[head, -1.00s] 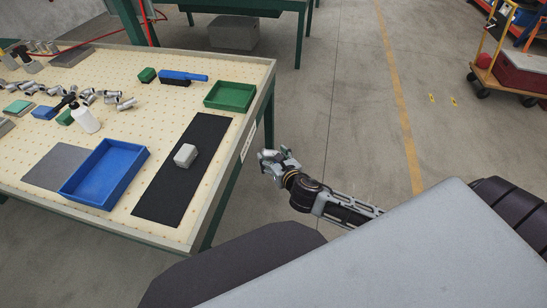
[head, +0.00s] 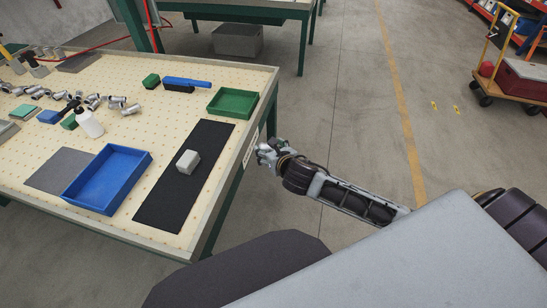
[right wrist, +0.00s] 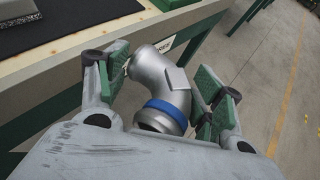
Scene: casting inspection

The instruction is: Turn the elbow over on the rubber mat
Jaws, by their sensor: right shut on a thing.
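The elbow (right wrist: 158,75) is a grey metal bent pipe with a blue band and a small flat plate on its side. In the right wrist view it sits between the green-padded fingers of my right gripper (right wrist: 168,82), which is shut on it. In the head view my right gripper (head: 267,152) is in the air just off the right edge of the table, beside the rubber mat. The black rubber mat (head: 165,208) lies along that side of the table. My left gripper is not in view.
A grey block (head: 188,161) lies on the mat, with bare mat before and behind it. A blue tray (head: 108,205) stands left of the mat and a green tray (head: 231,112) behind it.

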